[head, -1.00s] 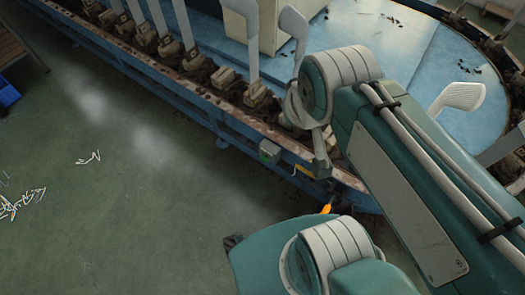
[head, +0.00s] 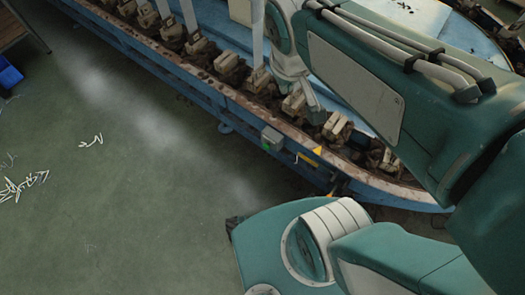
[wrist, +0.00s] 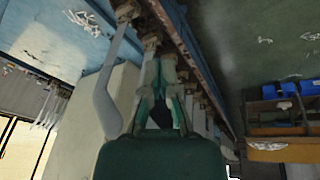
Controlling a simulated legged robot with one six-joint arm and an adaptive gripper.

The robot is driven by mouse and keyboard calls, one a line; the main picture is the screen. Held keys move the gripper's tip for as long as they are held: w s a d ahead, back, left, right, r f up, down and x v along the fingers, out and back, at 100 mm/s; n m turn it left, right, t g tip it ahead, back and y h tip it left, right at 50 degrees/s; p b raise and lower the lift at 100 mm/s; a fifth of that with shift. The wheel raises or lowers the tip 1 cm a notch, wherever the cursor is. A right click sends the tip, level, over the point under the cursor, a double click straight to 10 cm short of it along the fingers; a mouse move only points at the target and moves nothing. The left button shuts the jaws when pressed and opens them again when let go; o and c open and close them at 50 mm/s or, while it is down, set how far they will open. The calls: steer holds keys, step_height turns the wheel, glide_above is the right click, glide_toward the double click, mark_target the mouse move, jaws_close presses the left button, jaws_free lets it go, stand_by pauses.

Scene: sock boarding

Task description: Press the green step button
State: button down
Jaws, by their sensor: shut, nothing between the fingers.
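The green step button (head: 266,146) is a small green spot on the front of a grey box (head: 272,136). The box is fixed to the outer side of the blue conveyor frame in the head view. My gripper (head: 314,108) points down over the conveyor's rusty edge, above and to the right of the box and apart from it. In the wrist view my gripper (wrist: 168,68) has its fingers together with nothing between them. I cannot make out the button in the wrist view.
The conveyor (head: 205,85) carries a row of brown holders (head: 228,62), some with upright white foot forms. A yellow marker (head: 317,150) sits right of the box. Open green floor (head: 130,200) lies in front. A blue bin (head: 9,76) stands at the far left.

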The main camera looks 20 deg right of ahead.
mark_target(265, 148)
steer(key=w+a+f+n+g+h, duration=0.4)
steer(key=w+f+n+h, duration=0.1)
steer(key=w+f, duration=0.75)
steer(key=w+a+f+n+h, duration=0.3)
steer(key=f, duration=0.5)
steer(key=w+a+f+n+h, duration=0.2)
steer(key=a+f, duration=0.1)
steer(key=f, duration=0.4)
steer(key=s+f+n+t+h, duration=0.1)
steer(key=s+f+n+t, duration=0.2)
steer(key=f, duration=0.8)
steer(key=s+a+f+n+t+h, duration=0.1)
steer(key=s+f+n+t, duration=0.2)
steer(key=f, duration=0.7)
steer(key=s+f+n+t+h, duration=0.1)
steer(key=s+f+n+t, duration=0.2)
steer(key=f, duration=0.8)
steer(key=n+t, duration=0.2)
steer(key=n, duration=0.2)
steer(key=shift+a+f+h, duration=0.35)
steer(key=shift+a+h, duration=0.05)
steer(key=x, duration=1.3)
steer(key=shift+d+f, duration=0.1)
steer(key=shift+d, duration=0.15)
steer(key=shift+w+d, duration=0.2)
